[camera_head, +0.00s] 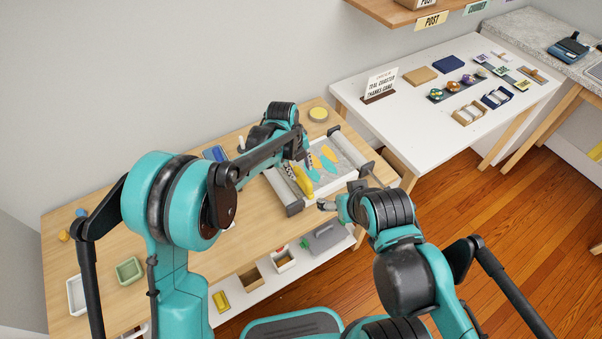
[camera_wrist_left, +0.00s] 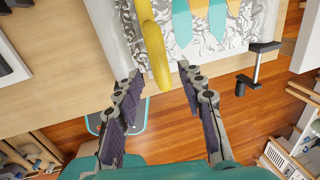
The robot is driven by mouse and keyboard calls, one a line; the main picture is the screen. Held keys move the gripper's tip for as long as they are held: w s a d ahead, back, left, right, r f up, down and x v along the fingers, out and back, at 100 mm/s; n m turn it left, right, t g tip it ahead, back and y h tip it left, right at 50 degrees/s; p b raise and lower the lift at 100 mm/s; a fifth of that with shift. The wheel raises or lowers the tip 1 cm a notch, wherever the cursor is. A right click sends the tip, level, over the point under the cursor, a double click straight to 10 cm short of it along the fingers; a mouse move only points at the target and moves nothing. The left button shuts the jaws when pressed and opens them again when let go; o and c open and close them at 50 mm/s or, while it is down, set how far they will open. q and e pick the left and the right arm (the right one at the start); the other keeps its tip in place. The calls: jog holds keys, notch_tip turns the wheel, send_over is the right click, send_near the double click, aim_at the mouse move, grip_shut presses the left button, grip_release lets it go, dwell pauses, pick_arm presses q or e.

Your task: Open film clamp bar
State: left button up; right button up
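The film station (camera_head: 318,192) is a tray of marbled grey-white film with teal and yellow shapes, between two grey side bars. A long yellow bar (camera_head: 303,181), the likeliest clamp bar, lies along its left part and also shows in the left wrist view (camera_wrist_left: 153,45). My left gripper (camera_head: 308,158) is above the station. In the left wrist view my left gripper (camera_wrist_left: 157,75) is open and empty, with the yellow bar's near end between its spread fingertips; contact cannot be judged. My right gripper (camera_head: 333,204) is at the station's front edge, its opening unclear.
A black crank-like fitting (camera_wrist_left: 258,65) stands out at the station's side. A green tray (camera_head: 129,270) is at the wooden table's left. A white table (camera_head: 420,105) with small goods stands at the right. Boxes sit on a lower shelf (camera_head: 280,285).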

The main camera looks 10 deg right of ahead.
aim_at(302, 175)
pick_arm(q)
jog(key=shift+w+d+f+b, duration=0.1)
jog(key=shift+d+f+b, duration=0.1)
jog(key=shift+f, duration=0.65)
jog(key=shift+w+d+f+b, duration=0.1)
jog(key=shift+d+f, duration=0.05)
jog(key=shift+f, duration=0.7)
grip_shut()
jog(key=shift+r, duration=0.1)
jog(key=shift+w+a+r+g+p, duration=0.1)
jog(key=shift+w+r+g+p, duration=0.15)
jog(key=shift+r, duration=0.2)
jog(key=w+a+r+g+h+p, duration=0.2)
jog(key=w+r+g+p, duration=0.2)
jog(key=w+r+g, duration=0.2)
jog(key=shift+w+a+r+n+h, duration=0.35)
jog(key=shift+w+r, duration=0.2)
jog(key=shift+r, duration=0.35)
